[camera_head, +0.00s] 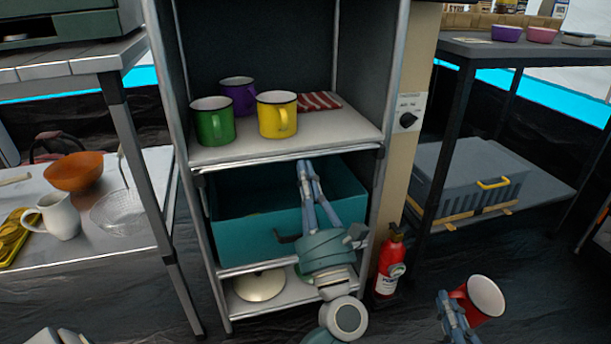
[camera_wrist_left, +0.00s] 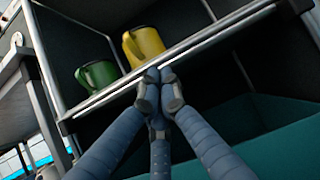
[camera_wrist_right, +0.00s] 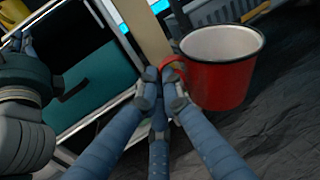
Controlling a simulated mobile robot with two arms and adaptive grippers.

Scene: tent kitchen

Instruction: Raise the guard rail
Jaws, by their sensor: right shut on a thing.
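The guard rail (camera_head: 245,162) is a thin metal bar along the front edge of the mug shelf, low, level with the board. It crosses the left wrist view (camera_wrist_left: 220,43) diagonally. My left gripper (camera_head: 306,166) points up at the rail's middle from below and in front. Its fingertips (camera_wrist_left: 160,74) are together and close to the bar; I cannot tell whether they touch it. The mug is large in the right wrist view (camera_wrist_right: 218,78).
Green (camera_head: 213,122), yellow (camera_head: 277,115) and purple (camera_head: 238,92) mugs and a striped cloth (camera_head: 318,102) sit on the shelf. A teal bin (camera_head: 245,235) is below. A fire extinguisher (camera_head: 388,268) stands right of the rack. Tables flank it.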

